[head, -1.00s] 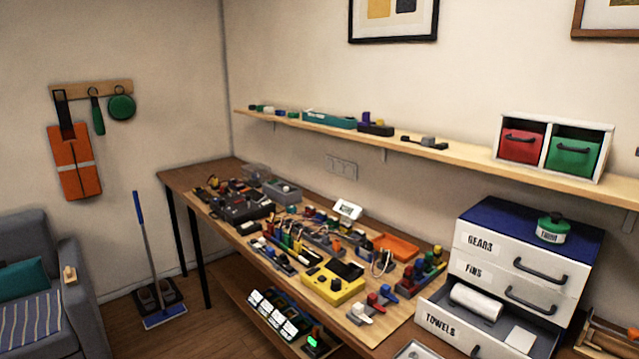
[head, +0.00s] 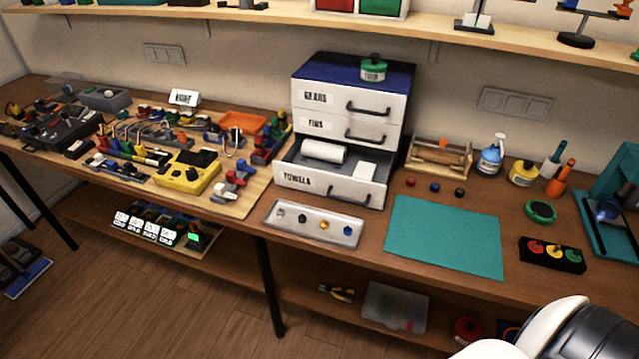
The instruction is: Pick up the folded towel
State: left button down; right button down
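The open bottom drawer labelled TOWELS (head: 298,180) belongs to a white drawer cabinet with a blue top. Inside it lie a white roll (head: 323,151) on the left and a small flat white folded piece, which looks like the folded towel (head: 366,170), on the right. The folded piece lies apart from the roll. A white and dark part of my own body fills the lower right corner. Neither gripper's fingers show.
A tray with several small knobs (head: 314,224) stands before the drawer. A bare teal mat (head: 445,238) lies to its right. A block with coloured buttons (head: 552,254) and bottles (head: 491,156) stand further right. The wiring board (head: 228,203) with its parts fills the left.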

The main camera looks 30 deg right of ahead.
aim_at(365, 170)
jog(key=z, duration=1.25)
jog(key=i+l+z, duration=0.6)
jog(key=i+l, duration=0.1)
